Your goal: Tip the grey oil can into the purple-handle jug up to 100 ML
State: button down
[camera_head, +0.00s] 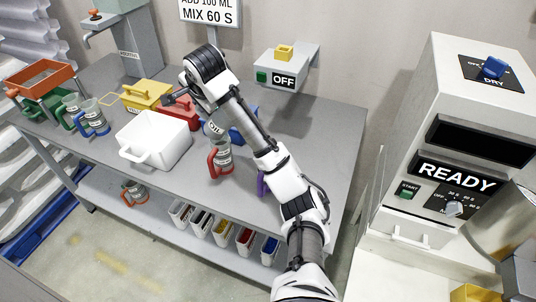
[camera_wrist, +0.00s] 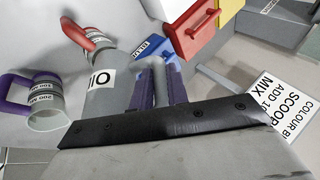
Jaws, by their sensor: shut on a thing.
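The grey oil can (camera_head: 215,128), with a white OIL label, is partly hidden by my arm in the head view. It also shows in the wrist view (camera_wrist: 112,98). My gripper (camera_wrist: 160,85) is shut on the can's handle loop. The can appears near the red-handle jug; whether its base clears the table I cannot tell. The purple-handle jug (camera_wrist: 47,104) stands apart from the can, at the left of the wrist view. In the head view only its purple handle (camera_head: 261,183) shows, the body hidden behind my arm. Its liquid level is not visible.
A red-handle jug (camera_head: 221,158) stands close to the can. A white tub (camera_head: 153,140), a red box (camera_head: 180,112) and a yellow box (camera_head: 147,95) are to the left. A blue box (camera_head: 244,123) is partly behind my arm. The table's front right is clear.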

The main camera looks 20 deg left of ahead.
jog(key=shift+d+r+m+y, duration=0.2)
jog(key=shift+d+r+y, duration=0.2)
jog(key=shift+d+y, duration=0.4)
jog(key=shift+d+r+m+y, duration=0.2)
jog(key=shift+d+r+y, duration=0.3)
jog(key=shift+y, duration=0.4)
dwell(2.5)
jog(key=a+f+h, duration=0.1)
jog(key=h, duration=0.1)
jog(key=a+f+n+h, duration=0.1)
jog(key=a+h, duration=0.1)
jog(key=shift+a, duration=0.2)
jog(key=shift+w+a+f+n+h, duration=0.1)
jog(key=shift+a+f+n+h, duration=0.2)
jog(key=shift+a+f+h, duration=0.95)
jog(key=shift+w+a+f+n+h, duration=0.1)
jog(key=shift+a+f+n+h, duration=0.2)
jog(key=shift+a+f+h, duration=0.95)
jog(key=shift+d+r+h, duration=0.3)
jog(key=shift+r+h, duration=0.1)
jog(key=shift+r, duration=0.15)
